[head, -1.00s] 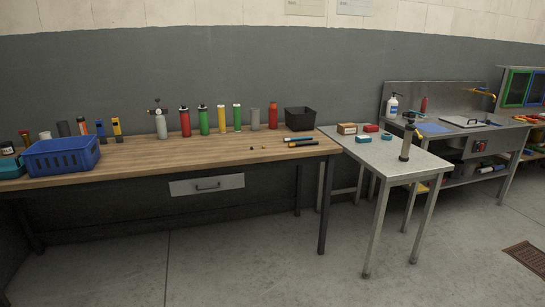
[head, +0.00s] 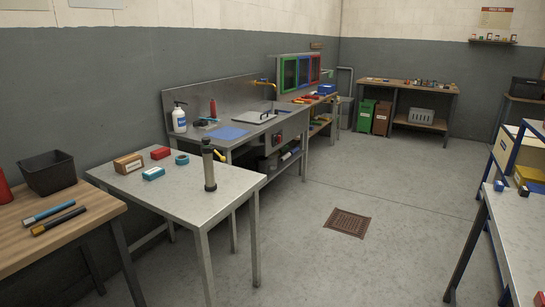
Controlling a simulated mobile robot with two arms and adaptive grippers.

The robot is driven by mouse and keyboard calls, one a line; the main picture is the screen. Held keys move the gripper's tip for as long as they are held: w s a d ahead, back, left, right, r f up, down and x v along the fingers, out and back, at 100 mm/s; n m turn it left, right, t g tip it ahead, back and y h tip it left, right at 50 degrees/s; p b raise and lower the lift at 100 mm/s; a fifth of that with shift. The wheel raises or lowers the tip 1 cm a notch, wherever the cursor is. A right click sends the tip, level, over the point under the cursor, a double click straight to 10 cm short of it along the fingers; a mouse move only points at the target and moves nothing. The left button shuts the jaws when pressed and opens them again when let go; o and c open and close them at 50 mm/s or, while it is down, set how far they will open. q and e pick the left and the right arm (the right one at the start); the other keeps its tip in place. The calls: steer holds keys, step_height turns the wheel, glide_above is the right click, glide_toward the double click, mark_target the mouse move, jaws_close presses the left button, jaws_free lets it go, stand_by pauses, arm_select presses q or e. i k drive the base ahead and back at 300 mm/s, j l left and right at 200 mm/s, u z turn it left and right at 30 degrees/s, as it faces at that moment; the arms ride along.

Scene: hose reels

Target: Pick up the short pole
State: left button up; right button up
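No thing in view is plainly marked as the short pole. An upright olive-brown cylinder with a dark cap (head: 209,168) stands near the right side of the small metal table (head: 215,202). Two short rods lie side by side near the right end of the wooden bench (head: 15,247): a blue one with dark ends (head: 49,212) and a black one with a tan end (head: 58,221). Neither of my grippers shows in the head view.
A brick-like block (head: 129,164), a red block (head: 160,153) and teal items (head: 153,173) share the metal table. A black bin (head: 48,174) stands on the bench. A sink unit (head: 245,120) stands behind. The floor around the drain grate (head: 347,222) is clear.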

mark_target(210, 185)
steer(key=i+l, duration=0.2)
steer(key=i, duration=0.45)
steer(key=i+l+z, duration=0.15)
steer(key=i, duration=0.5)
steer(key=i+l, duration=0.2)
steer(key=i, duration=0.45)
steer(key=z, duration=0.05)
